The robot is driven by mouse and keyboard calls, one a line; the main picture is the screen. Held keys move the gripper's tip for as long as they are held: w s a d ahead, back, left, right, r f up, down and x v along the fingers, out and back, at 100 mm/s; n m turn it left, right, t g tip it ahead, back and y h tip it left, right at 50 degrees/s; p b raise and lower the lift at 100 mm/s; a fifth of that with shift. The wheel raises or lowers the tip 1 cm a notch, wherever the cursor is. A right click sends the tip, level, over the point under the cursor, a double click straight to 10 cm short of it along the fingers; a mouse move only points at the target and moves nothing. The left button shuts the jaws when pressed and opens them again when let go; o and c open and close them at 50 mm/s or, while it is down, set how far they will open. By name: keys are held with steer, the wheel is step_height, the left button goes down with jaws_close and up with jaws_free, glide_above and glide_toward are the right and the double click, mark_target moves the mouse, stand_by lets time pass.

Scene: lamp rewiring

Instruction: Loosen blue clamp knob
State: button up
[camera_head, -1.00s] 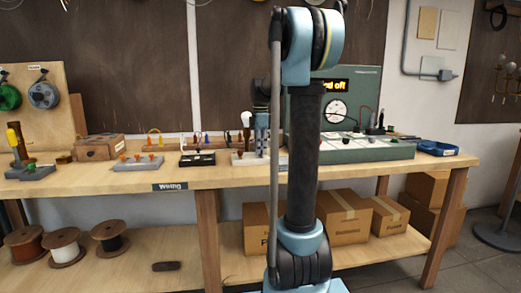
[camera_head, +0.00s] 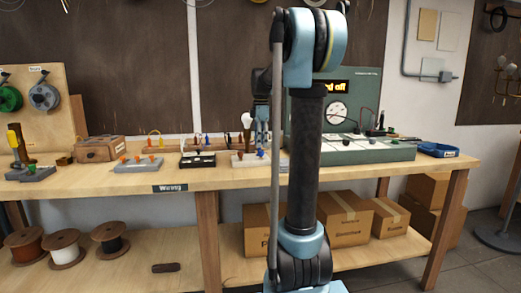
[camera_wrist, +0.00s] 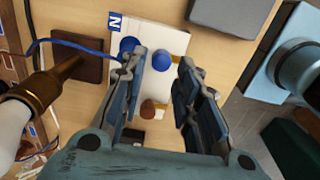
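The blue clamp knob (camera_wrist: 162,61) is a round blue cap on a white block (camera_wrist: 175,42) marked N. In the wrist view it appears between and just beyond the fingertips, touching neither. My gripper (camera_wrist: 161,63) is open and empty above the block. A second blue part (camera_wrist: 128,46) sits to the left, partly beside the left finger, with a blue wire (camera_wrist: 75,43) running to it. An orange-brown knob (camera_wrist: 147,109) shows lower between the fingers. In the head view the blue knob (camera_head: 261,153) is just below my gripper (camera_head: 262,145).
A lamp part with a brass collar (camera_wrist: 48,90) stands close at the left of the wrist view. A dark square block (camera_wrist: 78,58) lies beside the white block. The green test unit (camera_head: 365,150) stands to the right, and a black terminal block (camera_head: 197,160) to the left.

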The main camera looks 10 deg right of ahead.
step_height(320, 180, up, 8)
stand_by(0.4)
steer(key=shift+w, duration=0.1)
steer(key=s+f+m+t, duration=0.1)
steer(key=s+f+m, duration=0.45)
steer(key=s, duration=0.45)
steer(key=s+f+m, duration=0.4)
steer(key=s+f, duration=0.3)
steer(key=s, duration=0.4)
steer(key=s+f+m+t, duration=0.1)
steer(key=s+f+m, duration=0.7)
steer(key=s+f, duration=0.7)
step_height(320, 180, down, 3)
steer(key=shift+f, duration=0.15)
steer(key=shift+m, duration=0.25)
steer(key=shift+w+f, duration=0.2)
steer(key=shift+w, duration=0.3)
